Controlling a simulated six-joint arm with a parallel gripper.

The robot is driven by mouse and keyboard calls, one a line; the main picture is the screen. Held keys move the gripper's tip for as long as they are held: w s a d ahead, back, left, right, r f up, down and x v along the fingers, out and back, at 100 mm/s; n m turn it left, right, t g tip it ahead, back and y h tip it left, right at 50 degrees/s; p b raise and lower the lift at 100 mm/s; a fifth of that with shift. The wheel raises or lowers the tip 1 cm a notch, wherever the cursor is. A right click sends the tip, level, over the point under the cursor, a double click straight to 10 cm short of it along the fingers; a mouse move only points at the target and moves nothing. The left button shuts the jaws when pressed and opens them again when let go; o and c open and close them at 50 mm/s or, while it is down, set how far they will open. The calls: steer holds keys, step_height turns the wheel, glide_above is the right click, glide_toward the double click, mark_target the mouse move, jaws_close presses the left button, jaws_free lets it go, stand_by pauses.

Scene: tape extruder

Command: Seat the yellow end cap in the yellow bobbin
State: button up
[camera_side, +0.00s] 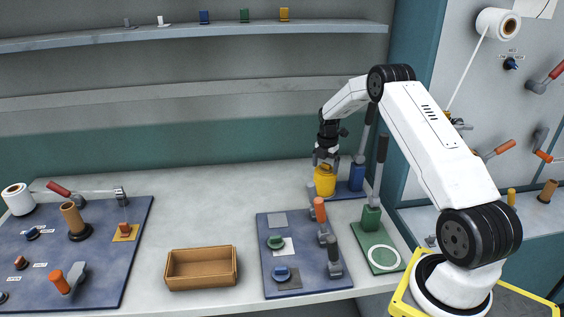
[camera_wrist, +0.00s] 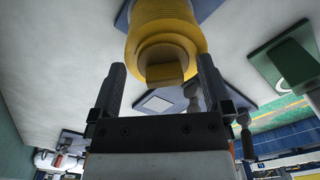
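The yellow bobbin (camera_side: 325,181) stands upright toward the back right of the table, directly below my gripper (camera_side: 326,156) in the side view. In the wrist view the yellow bobbin (camera_wrist: 165,14) fills the top centre. A stepped yellow end cap (camera_wrist: 166,50) with a block-shaped knob shows at its near end, seemingly in line with it; I cannot tell how deep it sits. My gripper (camera_wrist: 164,66) has its two dark fingers apart, one on each side of the knob, with gaps between them and it. In the side view the cap cannot be told apart from the bobbin.
A blue fixture (camera_side: 357,177) stands close to the bobbin's right. A green post base (camera_side: 370,217) with a tall dark handle is nearer the front. A blue board (camera_side: 270,235) with several tools and an empty brown tray (camera_side: 202,286) lie in front. Open table lies left of the bobbin.

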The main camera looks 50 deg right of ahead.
mark_target(325, 164)
steer(key=shift+r, duration=3.9)
steer(key=shift+a, duration=0.2)
steer(key=s+a+r+m+t, duration=0.15)
steer(key=a+m, duration=0.25)
steer(key=a, duration=0.6)
steer(key=s+a+r+m, duration=0.15)
steer(key=a+m, duration=0.35)
steer(key=a, duration=0.6)
steer(key=s+a+m+t, duration=0.1)
steer(key=s+a+m, duration=0.8)
steer(key=s+a, duration=0.4)
steer(key=shift+s+a, duration=0.4)
steer(key=shift+a, duration=0.45)
